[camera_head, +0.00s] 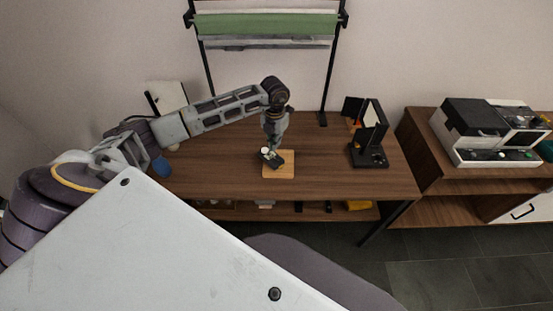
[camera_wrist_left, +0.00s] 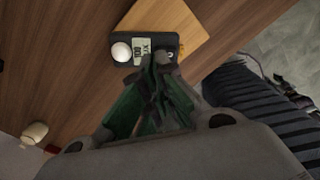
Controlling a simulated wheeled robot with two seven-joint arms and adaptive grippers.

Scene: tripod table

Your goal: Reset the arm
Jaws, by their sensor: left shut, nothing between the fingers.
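My left arm reaches in from the left over the wooden table (camera_head: 340,178). My left gripper (camera_head: 271,150) points down above a light wooden board (camera_head: 284,171). A small dark device (camera_head: 276,160) with a pale display and a white round knob lies on the board. In the left wrist view the gripper (camera_wrist_left: 160,62) is shut and empty, its fingertips at the near edge of the device (camera_wrist_left: 140,48). I cannot tell whether they touch it. The board (camera_wrist_left: 168,18) shows beyond the device. My right gripper is not in view.
A black stand (camera_head: 370,140) with a screen is at the table's right. A rack with green rolls (camera_head: 265,24) stands behind. A blue object (camera_head: 161,166) lies near my arm. The table's right front is clear.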

